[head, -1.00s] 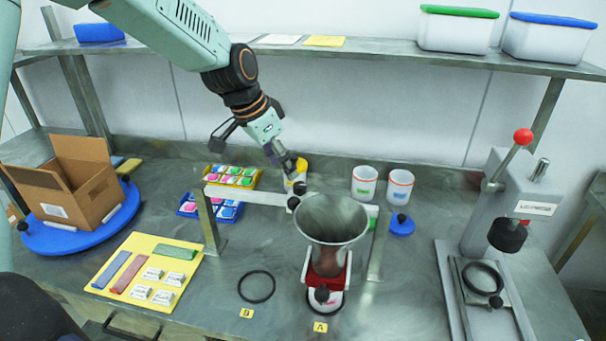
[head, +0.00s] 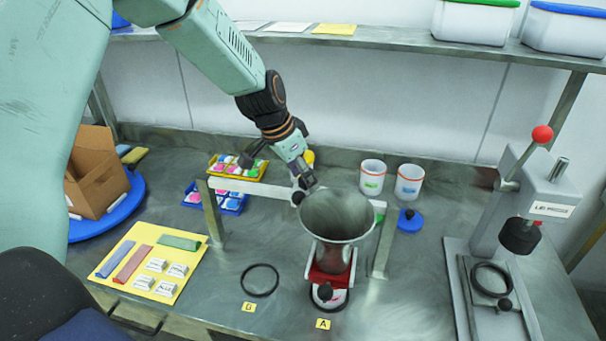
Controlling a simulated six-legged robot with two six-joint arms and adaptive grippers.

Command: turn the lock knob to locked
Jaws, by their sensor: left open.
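A metal funnel (head: 337,214) stands at a metal frame, above a red and white base (head: 330,275). A small black knob (head: 298,198) sits on the frame's crossbar (head: 245,187), just left of the funnel. Another black knob (head: 325,291) is on the front of the red and white base. I cannot tell from markings which one is the lock knob. My left gripper (head: 304,182) is open, pointing down just above the crossbar knob. It partly hides the bar there, and I cannot tell whether it touches the knob. My right gripper is not in view.
A lever press (head: 540,205) stands at right. Yellow (head: 238,170) and blue trays sit behind the frame. A black ring (head: 260,280) lies in front; a yellow mat (head: 128,238) is at left.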

